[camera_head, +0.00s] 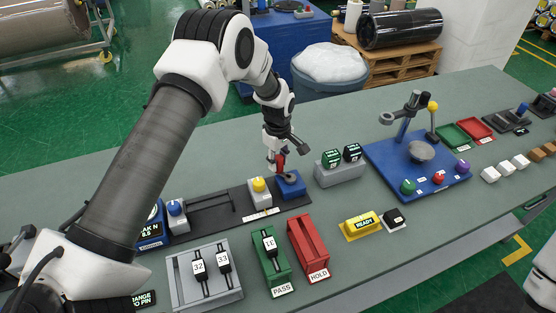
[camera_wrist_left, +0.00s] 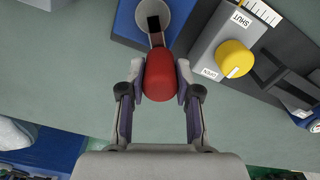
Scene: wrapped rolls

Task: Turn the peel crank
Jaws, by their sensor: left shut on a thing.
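The peel crank is a grey hub with a dark arm on a blue block (camera_head: 290,187), near the middle of the bench in the head view. Its red handle (camera_head: 281,161) stands at the far side of the block. My left gripper (camera_head: 277,163) is shut on the red handle. In the left wrist view the red handle (camera_wrist_left: 160,75) sits between the two fingers of the left gripper (camera_wrist_left: 160,85), and the crank arm (camera_wrist_left: 156,35) runs from it to the grey hub. My right gripper is not in view.
A yellow knob (camera_head: 259,185) with SHUT and OPEN labels (camera_wrist_left: 209,73) stands close beside the crank. Green and red trays (camera_head: 309,246) lie nearer. The bench behind the crank is clear.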

